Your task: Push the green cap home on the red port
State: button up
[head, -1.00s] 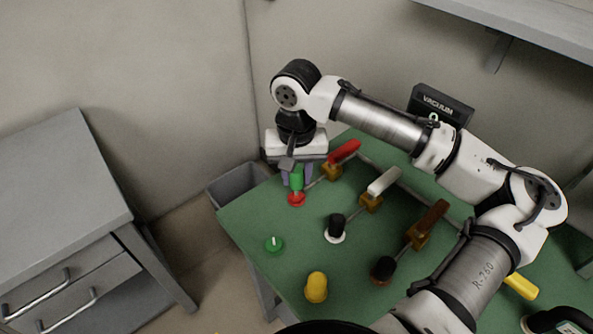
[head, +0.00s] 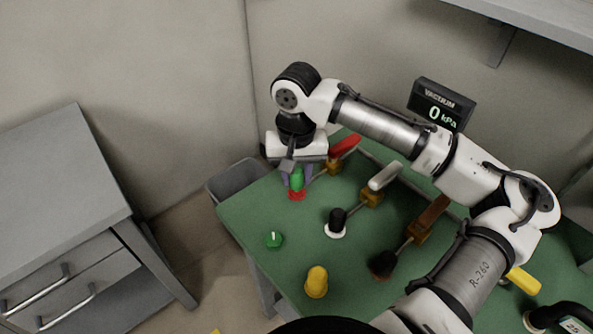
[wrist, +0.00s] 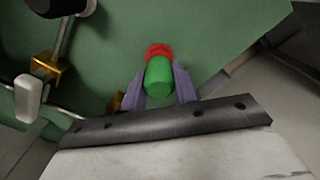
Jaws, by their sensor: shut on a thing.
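The green cap (head: 297,180) is between the fingers of my gripper (head: 297,177), which is shut on it. It stands upright over the red port (head: 296,196) near the left edge of the green table. In the wrist view the green cap (wrist: 159,76) lies between the two purple-grey fingers (wrist: 159,88), with the red port (wrist: 158,50) showing just beyond its end. The cap and the port appear to touch. How far the cap is seated on the port I cannot tell.
A red-handled valve (head: 345,147) stands close to the right of my gripper. A black cap on a white port (head: 335,231), a green knob (head: 274,240) and a yellow cap (head: 316,283) are nearer. A grey bin (head: 232,184) sits beyond the table's left edge. The vacuum display (head: 440,105) reads 0 kPa.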

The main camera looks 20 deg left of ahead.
aim_at(297, 169)
jog(key=shift+f+b, duration=0.35)
jog(key=shift+f, duration=0.55)
jog(key=o, duration=1)
jog(key=shift+r, duration=0.15)
notch_tip(297, 169, up, 14)
jog(key=shift+f, duration=0.15)
